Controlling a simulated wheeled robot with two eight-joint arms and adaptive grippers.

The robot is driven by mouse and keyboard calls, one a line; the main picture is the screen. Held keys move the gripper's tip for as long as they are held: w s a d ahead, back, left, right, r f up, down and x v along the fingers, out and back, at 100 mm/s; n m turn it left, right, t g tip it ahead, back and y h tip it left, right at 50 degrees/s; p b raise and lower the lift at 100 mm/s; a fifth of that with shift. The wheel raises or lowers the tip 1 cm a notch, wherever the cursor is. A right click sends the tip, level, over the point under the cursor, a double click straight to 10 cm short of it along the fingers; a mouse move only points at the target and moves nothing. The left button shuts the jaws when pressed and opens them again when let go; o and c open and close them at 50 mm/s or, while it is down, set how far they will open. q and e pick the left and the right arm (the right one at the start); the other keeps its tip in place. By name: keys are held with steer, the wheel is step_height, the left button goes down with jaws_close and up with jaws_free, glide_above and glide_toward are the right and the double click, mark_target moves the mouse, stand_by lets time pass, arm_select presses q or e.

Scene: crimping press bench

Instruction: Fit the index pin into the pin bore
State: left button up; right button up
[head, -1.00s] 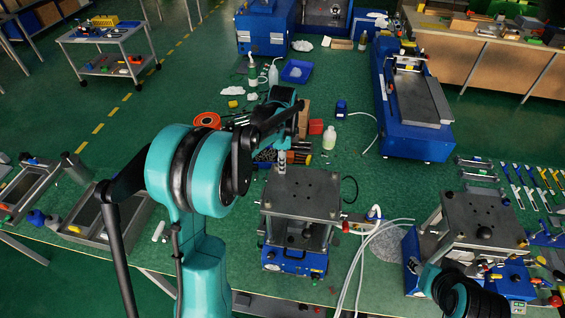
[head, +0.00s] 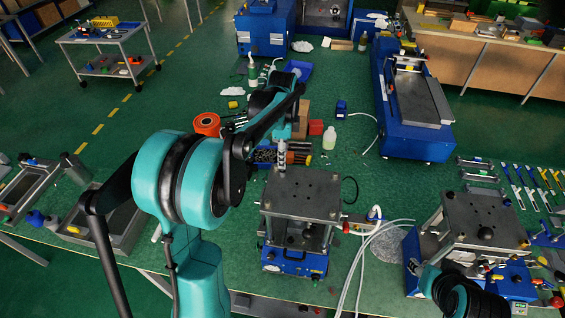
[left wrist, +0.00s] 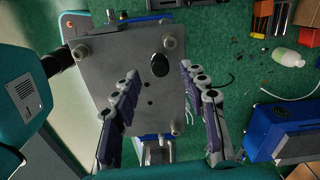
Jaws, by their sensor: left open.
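My left gripper (head: 282,156) shows nearly edge-on above the far left corner of the left press's top plate (head: 313,198). In the left wrist view the left gripper (left wrist: 157,74) is open, its two fingers apart and empty. Small dark holes (left wrist: 150,103) show in the plate; I cannot tell which is the pin bore. My right gripper is not in view.
A second press (head: 480,222) stands at the right with pale hoses (head: 353,262) between the two. Behind the left press are a bottle (head: 329,138), a red box (head: 315,127) and orange-handled tools (head: 298,153). A long blue machine (head: 415,135) stands at the back right.

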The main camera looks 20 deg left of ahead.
arm_select(q)
step_height(320, 180, up, 7)
steer(key=shift+r, duration=0.2)
stand_by(0.4)
